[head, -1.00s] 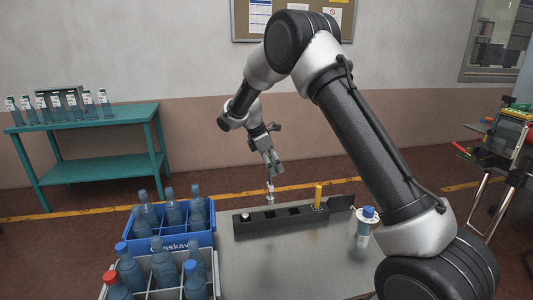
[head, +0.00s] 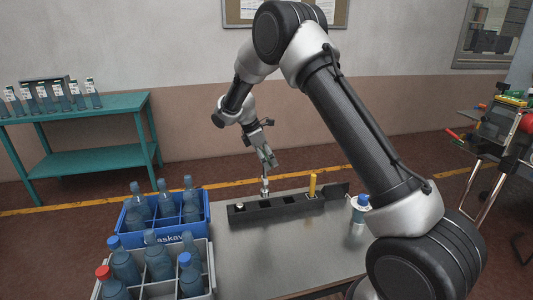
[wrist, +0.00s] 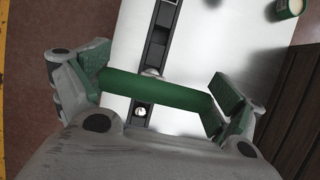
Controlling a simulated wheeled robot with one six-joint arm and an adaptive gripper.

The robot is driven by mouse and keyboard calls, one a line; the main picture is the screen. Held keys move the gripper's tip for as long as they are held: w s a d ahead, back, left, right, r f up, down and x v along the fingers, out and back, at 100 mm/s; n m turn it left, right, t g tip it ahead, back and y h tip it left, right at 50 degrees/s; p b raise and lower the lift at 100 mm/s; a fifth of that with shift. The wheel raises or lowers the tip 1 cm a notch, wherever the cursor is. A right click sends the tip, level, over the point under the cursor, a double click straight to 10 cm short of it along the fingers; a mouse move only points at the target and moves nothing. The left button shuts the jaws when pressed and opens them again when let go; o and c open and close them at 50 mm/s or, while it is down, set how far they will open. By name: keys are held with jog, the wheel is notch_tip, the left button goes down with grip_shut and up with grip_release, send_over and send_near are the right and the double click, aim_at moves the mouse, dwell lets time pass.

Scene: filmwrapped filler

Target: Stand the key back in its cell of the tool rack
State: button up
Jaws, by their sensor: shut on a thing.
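My gripper (head: 265,160) points down above the black tool rack (head: 250,213) on the grey table. It is shut on the key, whose green crossbar (wrist: 155,90) spans between the two fingers in the wrist view. The key's silver shaft (head: 265,186) hangs roughly upright in the head view. Its lower end is at the rack, near a cell in the left half; I cannot tell whether it is inside. In the wrist view the crossbar hides part of the rack (wrist: 160,38).
A yellow tool (head: 312,185) stands in the rack at right, and a small silver-topped piece (head: 239,206) sits at its left end. A blue-capped bottle (head: 360,207) stands right of the rack. A blue crate (head: 180,236) and a grey crate (head: 160,290) hold bottles at left.

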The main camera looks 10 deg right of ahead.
jog(key=shift+f, duration=1.3)
send_over(267, 189)
jog(key=shift+f, duration=2.95)
jog(key=o, duration=0.8)
jog(key=shift+f, duration=0.1)
jog(key=v, duration=1.2)
